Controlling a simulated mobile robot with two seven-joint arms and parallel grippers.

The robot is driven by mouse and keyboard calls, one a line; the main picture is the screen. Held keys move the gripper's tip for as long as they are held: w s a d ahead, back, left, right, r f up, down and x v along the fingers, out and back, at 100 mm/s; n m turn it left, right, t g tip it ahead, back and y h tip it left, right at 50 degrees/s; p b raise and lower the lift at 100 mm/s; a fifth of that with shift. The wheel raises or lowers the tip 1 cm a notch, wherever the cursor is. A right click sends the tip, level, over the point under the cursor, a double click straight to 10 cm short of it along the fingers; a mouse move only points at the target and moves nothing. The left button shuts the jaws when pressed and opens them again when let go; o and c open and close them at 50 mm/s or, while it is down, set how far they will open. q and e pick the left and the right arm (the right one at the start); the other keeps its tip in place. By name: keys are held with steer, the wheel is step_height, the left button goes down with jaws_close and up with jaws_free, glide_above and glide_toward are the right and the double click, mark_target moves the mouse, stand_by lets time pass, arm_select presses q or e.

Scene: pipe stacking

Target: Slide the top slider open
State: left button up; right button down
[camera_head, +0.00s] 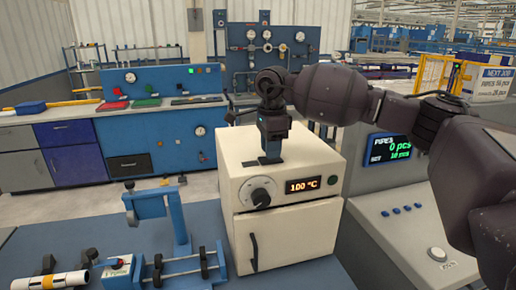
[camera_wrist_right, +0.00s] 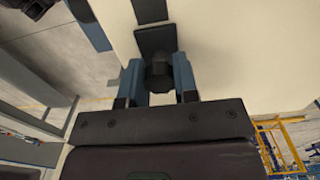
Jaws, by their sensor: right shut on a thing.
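The top slider is a dark knob (camera_wrist_right: 158,76) on a dark strip (camera_wrist_right: 154,38) set in the cream top of the oven (camera_head: 308,165). In the head view the strip shows as a dark patch (camera_head: 250,163) on the oven's top. My right gripper (camera_wrist_right: 158,82) points down at the oven top and is shut, with one blue finger on each side of the knob. In the head view my right gripper (camera_head: 270,158) hides the knob. My left gripper is not in view.
The oven front has a dial (camera_head: 262,192), a display reading 100 °C (camera_head: 303,185) and a door handle (camera_head: 254,252). A blue stand (camera_head: 160,207) and clamp fixture (camera_head: 186,268) are at its left. A grey console (camera_head: 420,225) stands close at its right.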

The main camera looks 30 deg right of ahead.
steer(key=shift+d, duration=0.15)
steer(key=c, duration=1.1)
jaws_free()
steer(key=shift+c, duration=0.2)
steer(key=shift+o, duration=1.4)
steer(key=shift+s+d, duration=0.1)
steer(key=shift+d, duration=0.05)
steer(key=shift+r, duration=0.15)
step_height(320, 180, up, 11)
steer(key=shift+f, duration=0.2)
